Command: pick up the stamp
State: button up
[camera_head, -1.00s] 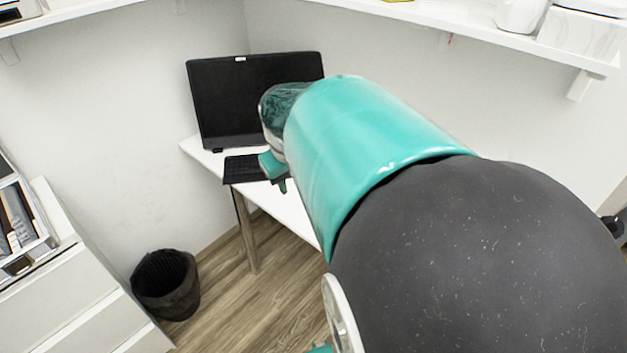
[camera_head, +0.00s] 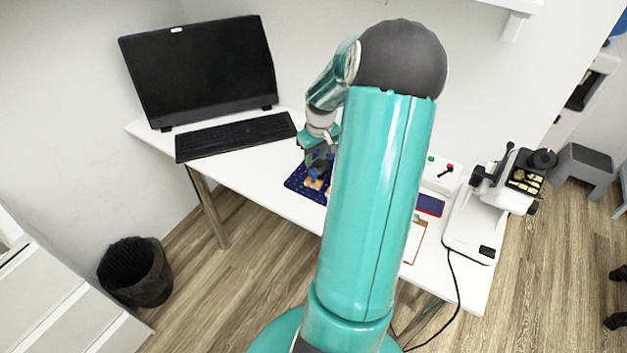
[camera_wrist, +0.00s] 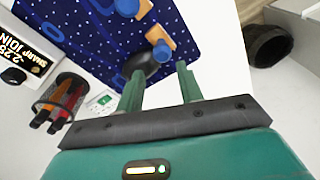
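Small stamp-like pieces with wooden bodies and blue knobs stand on a dark blue dotted mat (camera_wrist: 75,22). One such stamp (camera_wrist: 160,45) is beyond my fingertips in the wrist view; another (camera_wrist: 128,6) is at the top edge. A stamp (camera_head: 314,180) also shows on the mat (camera_head: 294,183) in the head view, below my gripper (camera_head: 318,150). A rounded black object (camera_wrist: 142,62) lies just past the fingertips; I cannot tell what it is. My gripper (camera_wrist: 160,78) is open, its two green fingers apart with nothing visibly held. Which stamp is meant is unclear.
A pen holder (camera_wrist: 63,98) and a lettered box (camera_wrist: 22,55) stand beside the mat. A keyboard (camera_head: 235,136) and monitor (camera_head: 200,72) are left on the desk. A microscope-like device (camera_head: 472,222) stands right. A bin (camera_head: 137,272) is on the floor.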

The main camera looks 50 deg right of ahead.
aim_at(314, 170)
jog(key=f, duration=0.7)
jog(key=shift+w+a+f, duration=0.15)
jog(key=shift+w, duration=0.15)
jog(key=c, duration=0.8)
jog(key=shift+o, duration=0.2)
jog(key=shift+r, duration=0.65)
notch_tip(314, 170, up, 2)
jog(key=shift+r, duration=0.15)
jog(key=s+a+r, duration=0.7)
jog(key=a+r, duration=0.2)
jog(key=a, duration=0.2)
jog(key=shift+s+a+r, duration=0.25)
jog(key=shift+s+a, duration=0.1)
jog(key=shift+s, duration=0.05)
